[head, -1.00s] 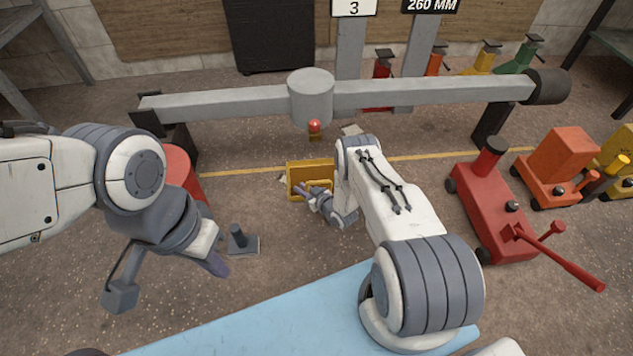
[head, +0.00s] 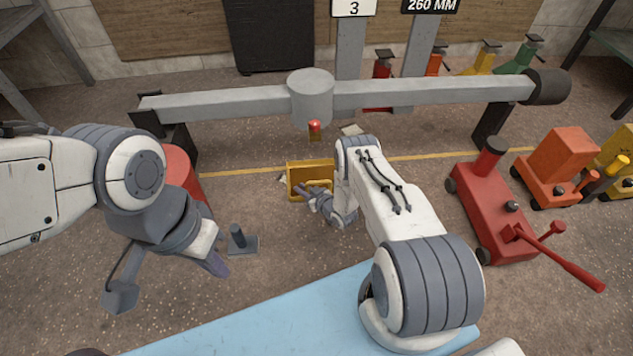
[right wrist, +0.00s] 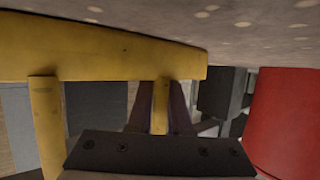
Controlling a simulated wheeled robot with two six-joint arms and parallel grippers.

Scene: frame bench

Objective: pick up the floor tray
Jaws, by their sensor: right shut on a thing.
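The yellow floor tray (head: 297,173) is at the middle of the head view, below the grey beam, and looks tilted or upright. My right gripper (head: 306,190) is at its near side, shut on a yellow bar of it. In the right wrist view the tray (right wrist: 100,50) shows as a wide yellow piece with two narrower bars, and my right gripper's fingers (right wrist: 161,108) stand around the right bar. Whether the tray touches the floor is unclear. My left gripper (head: 214,264) hangs low at the left, away from the tray; its finger opening is hidden.
A grey beam (head: 420,93) on dark stands spans above the tray. A red trolley jack (head: 492,208) stands at the right, with orange and yellow ones beyond. A small dark post on a plate (head: 243,243) and a red drum (head: 177,163) are near my left arm. A light blue surface (head: 260,325) lies in front.

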